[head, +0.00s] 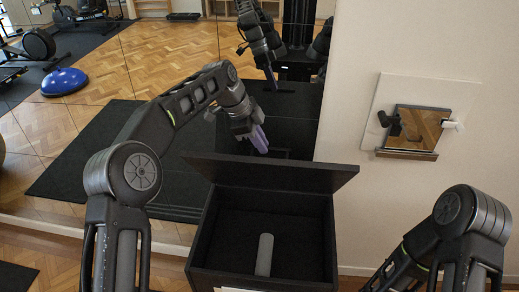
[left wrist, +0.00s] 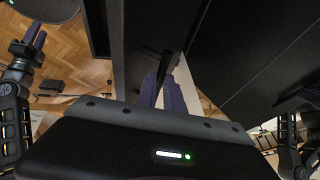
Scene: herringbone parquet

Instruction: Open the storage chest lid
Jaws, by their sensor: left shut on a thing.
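The storage chest (head: 205,250) is black and stands low in front of me. Its lid (head: 268,176) is raised at the back, so the dark inside shows. A grey cylinder (head: 264,255) is inside the chest. My left gripper (head: 259,140), with purple fingers, is at the lid's upper edge, left of its middle. In the left wrist view its fingers (left wrist: 170,92) are close together on a dark edge, which looks like the lid's; the exact contact is partly hidden. My right arm shows at the lower right of the head view, but its gripper is out of the picture.
A mirrored wall (head: 150,50) behind the chest reflects the parquet, my arm, a blue balance dome (head: 64,82) and exercise machines. A small framed mirror (head: 412,130) hangs on the pale wall at the right. A dark mat (head: 75,165) appears at the left.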

